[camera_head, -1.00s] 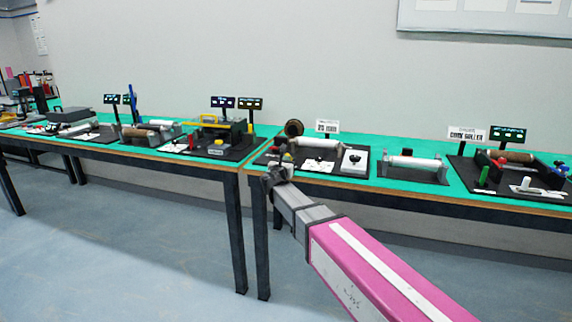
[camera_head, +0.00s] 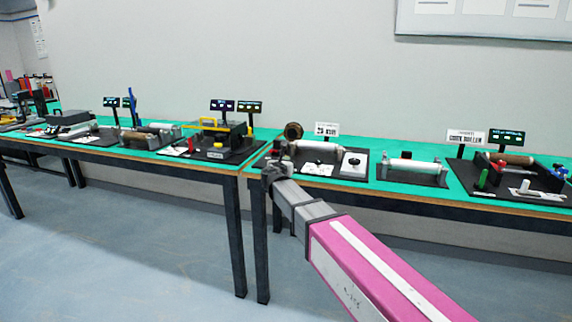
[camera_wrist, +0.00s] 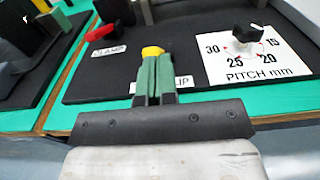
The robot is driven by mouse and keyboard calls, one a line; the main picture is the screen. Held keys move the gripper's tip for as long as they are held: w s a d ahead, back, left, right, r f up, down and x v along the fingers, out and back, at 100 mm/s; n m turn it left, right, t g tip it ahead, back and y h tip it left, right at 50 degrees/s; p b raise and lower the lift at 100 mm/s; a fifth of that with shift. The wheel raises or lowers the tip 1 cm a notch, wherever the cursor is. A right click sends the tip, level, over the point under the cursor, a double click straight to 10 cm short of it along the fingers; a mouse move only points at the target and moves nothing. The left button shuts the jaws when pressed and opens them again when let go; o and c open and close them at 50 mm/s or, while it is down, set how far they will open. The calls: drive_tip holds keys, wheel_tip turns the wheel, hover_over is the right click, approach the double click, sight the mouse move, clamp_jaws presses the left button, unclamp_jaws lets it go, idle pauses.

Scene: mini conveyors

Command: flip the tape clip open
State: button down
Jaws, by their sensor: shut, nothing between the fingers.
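The tape clip shows in the wrist view as a small yellow piece (camera_wrist: 153,51) right at my fingertips, above a white label (camera_wrist: 180,83) that reads "...LIP", with its start hidden by my fingers. My gripper (camera_wrist: 154,60) has its green fingers together and empty. The fingertips overlap the lower edge of the yellow piece; I cannot tell whether they touch it. The fingers hide the rest of the clip. In the head view my gripper (camera_head: 274,168) is at the front left edge of the station with the white roller, and the clip is too small to make out.
On the same black base, a red lever (camera_wrist: 102,32) labelled "CLAMP" is to the left, and a black knob (camera_wrist: 249,33) on a white "PITCH mm" dial is to the right. A white roller (camera_head: 303,146) lies behind. More stations stand on both sides along the green-topped tables.

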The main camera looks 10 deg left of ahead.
drive_tip(key=shift+r, duration=0.1)
drive_tip(key=shift+w+r+g, duration=0.5)
drive_tip(key=shift+r+g, duration=0.15)
drive_tip(key=shift+g, duration=0.3)
drive_tip(key=shift+w+r+g, duration=0.5)
drive_tip(key=shift+r+g, duration=0.15)
drive_tip(key=shift+g, duration=0.3)
drive_tip(key=g, duration=0.1)
drive_tip(key=w+r+g, duration=0.1)
drive_tip(key=w+g, duration=0.1)
drive_tip(key=g, duration=0.1)
drive_tip(key=shift+w+d+r, duration=0.15)
drive_tip(key=shift+w+r, duration=0.1)
drive_tip(key=shift+s, duration=0.15)
drive_tip(key=shift+r+y, duration=0.3)
drive_tip(key=shift+r, duration=0.45)
drive_tip(key=shift+s, duration=0.1)
